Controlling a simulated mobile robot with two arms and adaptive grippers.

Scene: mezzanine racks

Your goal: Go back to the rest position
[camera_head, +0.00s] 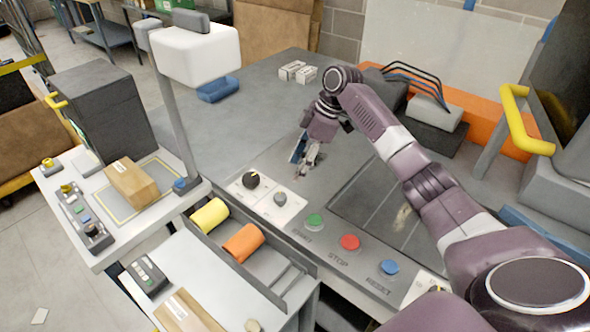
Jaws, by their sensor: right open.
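My right arm reaches in from the lower right across the grey workbench. Its gripper (304,166) is open and empty. It hangs over the bench's control panel (321,216), beyond the black knob (251,180) and the grey button (280,199). I cannot tell how high it is above the surface. The green (314,221), red (349,242) and blue (389,267) buttons sit in a row along the panel's front edge, nearer to me. My left arm and gripper are out of view.
A white-headed post (196,55) stands left of the arm. A side table (97,262) carries a cardboard box (132,183). A tray holds yellow (209,215) and orange (243,242) cylinders. A yellow handle (516,120) stands at right. The bench's back left is mostly clear.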

